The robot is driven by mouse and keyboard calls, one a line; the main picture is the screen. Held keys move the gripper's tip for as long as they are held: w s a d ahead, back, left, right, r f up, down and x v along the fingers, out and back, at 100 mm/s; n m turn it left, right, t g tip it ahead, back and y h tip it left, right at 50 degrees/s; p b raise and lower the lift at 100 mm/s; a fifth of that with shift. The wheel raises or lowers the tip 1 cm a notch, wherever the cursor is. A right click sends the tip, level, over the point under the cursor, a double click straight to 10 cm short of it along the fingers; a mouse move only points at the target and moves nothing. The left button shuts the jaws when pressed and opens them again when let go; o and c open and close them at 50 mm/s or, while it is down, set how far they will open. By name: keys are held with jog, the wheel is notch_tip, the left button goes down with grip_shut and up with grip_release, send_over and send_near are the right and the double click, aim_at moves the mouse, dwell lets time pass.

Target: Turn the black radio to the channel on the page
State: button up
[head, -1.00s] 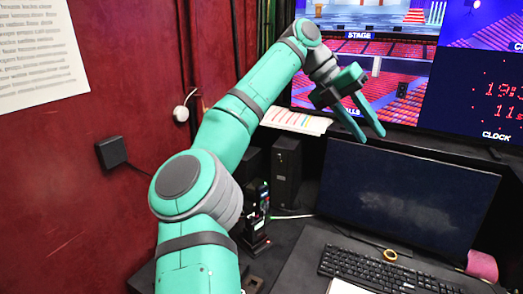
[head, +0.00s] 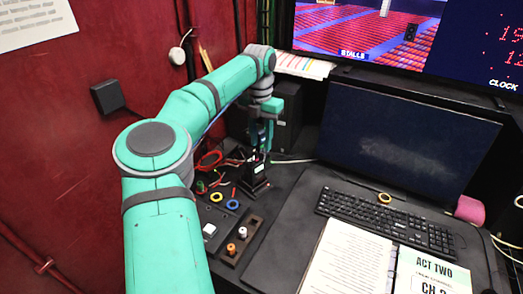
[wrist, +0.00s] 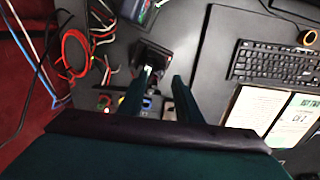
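The black radio (head: 259,166) stands upright in its dark stand on the desk, left of the monitor. Its upper part is partly hidden by my gripper. My gripper (head: 265,140) points down just above and around the radio's top. In the wrist view my gripper (wrist: 160,90) has its two fingers apart, with the dark stand (wrist: 152,54) just beyond them. I cannot tell whether a finger touches the radio. The page (head: 432,268) lies at the desk's front right, headed ACT TWO, with a large channel line that looks like CH 2 in the wrist view (wrist: 297,115).
A keyboard (head: 385,220) and a dark monitor (head: 405,145) fill the right. Left of the desk is a small panel with an orange knob and a white knob (head: 242,232). Red cables (wrist: 75,52) lie near the stand. Another text sheet (head: 345,260) lies beside the page.

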aim_at(262, 153)
jog(key=shift+d+f, duration=0.1)
jog(key=shift+f, duration=2.15)
grip_shut()
